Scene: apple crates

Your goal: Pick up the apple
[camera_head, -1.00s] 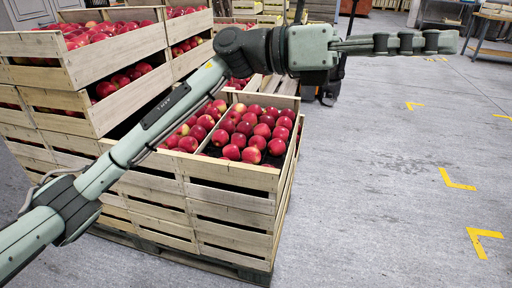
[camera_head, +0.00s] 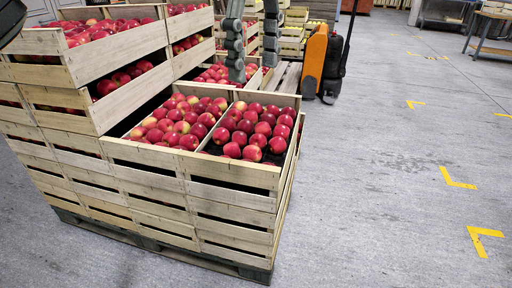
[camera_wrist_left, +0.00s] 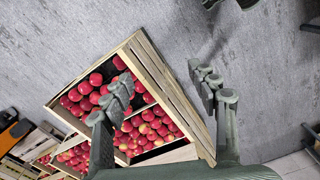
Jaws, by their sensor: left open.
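Many red apples (camera_head: 255,125) lie in the open wooden crate (camera_head: 232,195) on top of the front stack. More apples (camera_head: 172,122) fill the part left of its divider. My left gripper (camera_head: 254,70) comes down from the top edge of the head view, fingers apart and empty. In that view it appears above and behind the front crate's apples. In the left wrist view the open fingers (camera_wrist_left: 160,73) show in front of the crate (camera_wrist_left: 180,95) and its apples (camera_wrist_left: 150,125), touching none that I can see. Which single apple is meant cannot be told. My right gripper is not in view.
A taller crate stack (camera_head: 120,58) with apples stands at the left. An orange and black pallet truck (camera_head: 314,62) stands behind. The grey floor (camera_head: 390,180) at the right is clear, with yellow corner marks (camera_head: 458,180).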

